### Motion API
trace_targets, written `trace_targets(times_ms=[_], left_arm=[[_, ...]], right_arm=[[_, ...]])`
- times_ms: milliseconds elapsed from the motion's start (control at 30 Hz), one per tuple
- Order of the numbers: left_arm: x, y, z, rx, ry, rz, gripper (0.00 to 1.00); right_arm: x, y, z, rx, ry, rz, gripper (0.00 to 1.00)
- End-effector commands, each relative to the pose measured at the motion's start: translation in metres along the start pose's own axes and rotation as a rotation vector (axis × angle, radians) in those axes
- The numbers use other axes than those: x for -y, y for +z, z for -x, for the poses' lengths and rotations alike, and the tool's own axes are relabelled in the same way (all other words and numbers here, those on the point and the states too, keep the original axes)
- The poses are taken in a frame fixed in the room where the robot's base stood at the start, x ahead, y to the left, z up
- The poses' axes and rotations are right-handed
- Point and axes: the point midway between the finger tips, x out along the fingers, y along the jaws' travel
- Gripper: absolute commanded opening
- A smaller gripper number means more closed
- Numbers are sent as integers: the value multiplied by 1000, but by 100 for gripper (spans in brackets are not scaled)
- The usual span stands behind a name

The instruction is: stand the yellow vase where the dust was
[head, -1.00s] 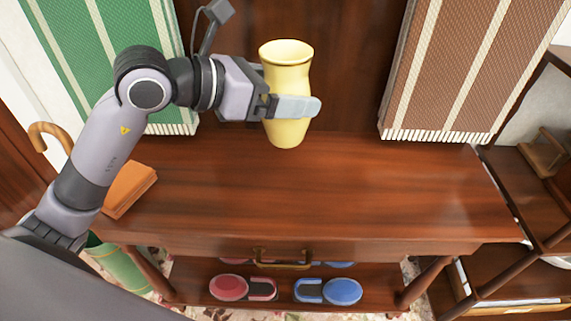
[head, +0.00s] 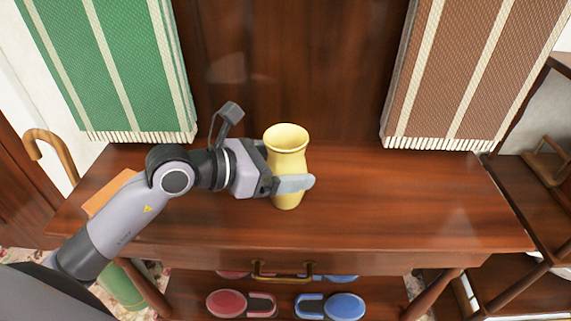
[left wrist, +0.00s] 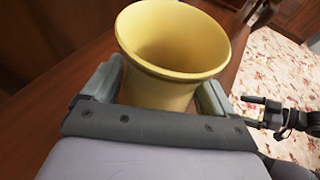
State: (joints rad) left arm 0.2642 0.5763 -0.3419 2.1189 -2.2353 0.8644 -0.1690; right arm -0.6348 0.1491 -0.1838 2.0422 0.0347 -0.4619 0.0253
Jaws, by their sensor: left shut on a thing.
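The yellow vase (head: 287,150) is upright over the middle of the brown wooden table top (head: 400,205). My left gripper (head: 292,184) is shut on the vase, with its fingers around the lower half of the body. In the left wrist view the vase (left wrist: 175,45) stands between the two fingers, and its open mouth looks empty. Its base is at or very near the table top; I cannot tell whether it touches. No dust shows on the table. My right gripper is not in the head view.
An orange cloth or block (head: 106,190) lies at the table's left end, behind my left arm. Green (head: 120,70) and brown (head: 470,75) striped textiles hang behind the table. Red (head: 226,303) and blue (head: 344,305) objects sit on the lower shelf. The table's right half is clear.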

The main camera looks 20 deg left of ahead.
Motion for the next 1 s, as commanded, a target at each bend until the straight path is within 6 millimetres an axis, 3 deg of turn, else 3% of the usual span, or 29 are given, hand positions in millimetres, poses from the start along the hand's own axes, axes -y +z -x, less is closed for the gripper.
trace_targets(times_ms=[200, 233, 267, 633, 1000], left_arm=[[0, -2, -1, 4, 0, -1, 44], [0, -3, -1, 0, 0, 0, 90], [0, -2, -1, 0, 0, 0, 100], [0, 1, 3, -1, 1, 0, 100], [0, -2, 71, -4, 2, 0, 100]], right_arm=[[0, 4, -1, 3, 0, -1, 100], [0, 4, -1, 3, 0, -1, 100], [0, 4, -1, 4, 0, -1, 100], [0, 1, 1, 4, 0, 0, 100], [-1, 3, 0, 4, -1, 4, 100]])
